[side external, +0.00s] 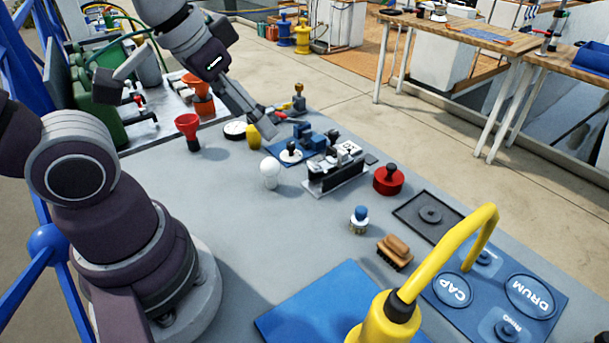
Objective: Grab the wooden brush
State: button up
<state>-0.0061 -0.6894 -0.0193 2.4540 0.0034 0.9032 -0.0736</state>
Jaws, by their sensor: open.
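The wooden brush (395,251) lies on the grey table with its brown wooden body on top and dark bristles below. It is right of the middle of the table, in front of the blue-topped knob. My gripper (269,120) is open at the far side of the table, above and behind the white bulb, well away from the brush. Its fingers are small in this view, and I see nothing held between them.
Near the brush stand a blue-topped knob (360,220), a red knob (388,179) and a dark tray (428,214). A yellow hooked tool (470,240) rises in front, by the blue labelled board (505,295). A black-and-white device (337,166) and white bulb (270,171) lie between gripper and brush.

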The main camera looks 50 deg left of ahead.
jog(key=w+d+f+n+g, duration=0.2)
jog(key=w+d+n, duration=0.2)
jog(key=w+n, duration=0.35)
jog(key=n+g+h, duration=0.3)
jog(key=n+h, duration=0.1)
jog(key=n, duration=0.5)
send_near(396, 239)
jog(key=shift+n+h, duration=0.3)
jog(key=shift+n, duration=0.15)
jog(key=x, duration=1.1)
jog(key=shift+a+f, duration=0.2)
jog(key=shift+f, duration=0.05)
jog(key=shift+c, duration=0.3)
grip_shut()
